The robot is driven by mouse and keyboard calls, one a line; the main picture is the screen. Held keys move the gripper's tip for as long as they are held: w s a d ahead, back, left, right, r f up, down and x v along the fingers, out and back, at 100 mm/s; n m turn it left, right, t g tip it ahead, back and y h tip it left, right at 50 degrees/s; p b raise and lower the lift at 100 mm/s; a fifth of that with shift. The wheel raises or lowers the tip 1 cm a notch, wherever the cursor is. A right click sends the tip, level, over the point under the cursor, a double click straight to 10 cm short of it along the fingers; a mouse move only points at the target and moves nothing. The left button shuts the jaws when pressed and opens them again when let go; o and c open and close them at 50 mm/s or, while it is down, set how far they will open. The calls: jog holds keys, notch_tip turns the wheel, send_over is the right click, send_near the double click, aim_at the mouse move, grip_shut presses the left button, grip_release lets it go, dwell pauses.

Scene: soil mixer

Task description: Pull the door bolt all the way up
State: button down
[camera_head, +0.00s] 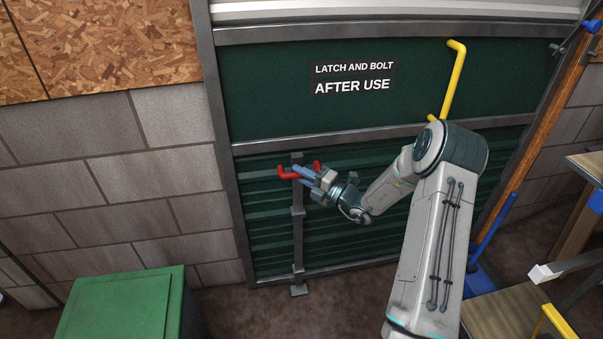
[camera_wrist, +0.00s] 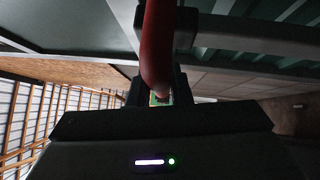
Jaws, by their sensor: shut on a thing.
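The door bolt (camera_head: 298,230) is a grey vertical bar on the left part of the dark green door (camera_head: 270,95). Its red handle (camera_head: 288,173) sticks out near its top. In the wrist view the red handle (camera_wrist: 157,45) runs down between the dark fingers of my gripper (camera_wrist: 160,92). The bolt's lower end (camera_head: 299,289) is near the floor at the door's bottom edge.
A yellow handle (camera_head: 455,80) is on the upper right of the door. A green box (camera_head: 120,305) stands at the lower left. A sign (camera_head: 352,78) is on the door.

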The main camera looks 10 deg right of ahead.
jog(key=shift+w+r, duration=0.1)
jog(key=shift+r, duration=0.25)
jog(key=c, duration=1.3)
grip_release()
jog(key=shift+r, duration=0.1)
jog(key=shift+f, duration=0.2)
jog(key=shift+s+d, duration=0.15)
jog(key=shift+s, duration=0.1)
jog(key=p+v, duration=0.1)
jog(key=v, duration=1.2)
jog(key=shift+d, duration=0.2)
